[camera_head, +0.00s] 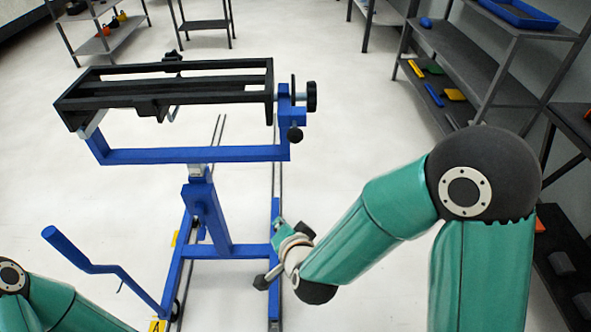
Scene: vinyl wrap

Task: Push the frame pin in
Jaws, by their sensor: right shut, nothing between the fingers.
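A black rectangular frame (160,95) lies roughly level on a blue wheeled stand (205,200). At its right end are a round black knob (311,97) and, lower, a smaller black knob (295,133) on the blue upright. I cannot tell for certain which of these is the frame pin, or whether a pin is in or out. My right gripper (264,281) is shut and empty. It is low, in front of the stand's lower right part and well below the knobs. Only a piece of my left arm shows at the bottom left; its gripper is out of view.
Dark shelves (455,60) with small items and a blue tray (520,13) line the right side. Another shelf (100,42) stands at the back left. The pale floor around the stand is mostly clear.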

